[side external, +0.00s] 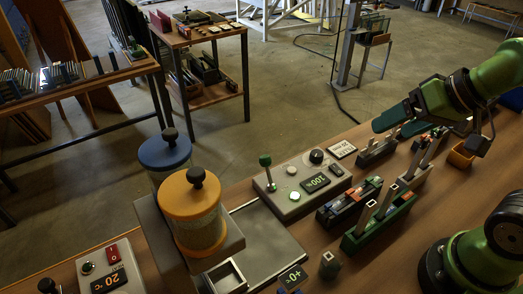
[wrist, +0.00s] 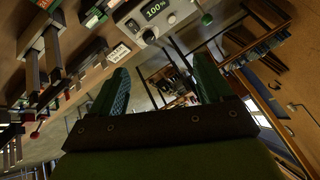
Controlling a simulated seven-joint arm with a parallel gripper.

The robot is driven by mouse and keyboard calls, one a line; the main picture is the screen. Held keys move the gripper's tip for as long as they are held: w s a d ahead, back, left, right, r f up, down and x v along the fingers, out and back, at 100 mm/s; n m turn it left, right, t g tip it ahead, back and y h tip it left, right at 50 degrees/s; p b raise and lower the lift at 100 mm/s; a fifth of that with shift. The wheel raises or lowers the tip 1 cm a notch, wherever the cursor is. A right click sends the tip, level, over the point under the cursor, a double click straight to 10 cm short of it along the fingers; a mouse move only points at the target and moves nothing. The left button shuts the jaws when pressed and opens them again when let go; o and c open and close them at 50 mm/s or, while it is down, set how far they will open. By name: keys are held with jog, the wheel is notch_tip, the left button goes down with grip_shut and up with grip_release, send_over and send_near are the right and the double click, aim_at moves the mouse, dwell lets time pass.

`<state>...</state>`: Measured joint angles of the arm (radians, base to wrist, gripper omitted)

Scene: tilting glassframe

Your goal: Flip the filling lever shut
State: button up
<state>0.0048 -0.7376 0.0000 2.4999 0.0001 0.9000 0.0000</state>
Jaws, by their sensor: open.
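The control box (side external: 300,187) stands on the bench with a lit 100% display. A lever with a green knob (side external: 265,160) stands upright at its left end; I take it for the filling lever. My gripper (side external: 396,124) is held above the bench, to the right of the box and well apart from the lever. In the wrist view its two green fingers (wrist: 160,68) are spread with nothing between them.
A glass jar with an orange lid (side external: 190,192) and one with a blue lid (side external: 164,152) stand left of the box. Tool racks (side external: 378,228) fill the bench to its right. A red-switch unit (side external: 111,268) is at the front left.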

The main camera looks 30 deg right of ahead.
jog(key=shift+w+d+f+g, duration=0.15)
jog(key=shift+w+f+g, duration=0.35)
jog(key=shift+w+f, duration=0.25)
jog(key=c, duration=0.4)
jog(key=w, duration=0.2)
jog(key=w+g, duration=0.1)
jog(key=w, duration=0.2)
jog(key=w+f+n+g, duration=0.1)
jog(key=w, duration=0.1)
jog(key=shift+w+a, duration=0.25)
jog(key=shift+w, duration=0.05)
grip_shut()
jog(key=w+a+f+n+g+y, duration=0.2)
jog(key=w+f+n+g, duration=0.1)
jog(key=w+n, duration=0.5)
jog(key=w+a+f+n+g+y, duration=0.2)
jog(key=w+f+n+g+y, duration=0.1)
jog(key=w+n, duration=0.5)
jog(key=shift+w+g, duration=0.3)
jog(key=shift+w, duration=1.5)
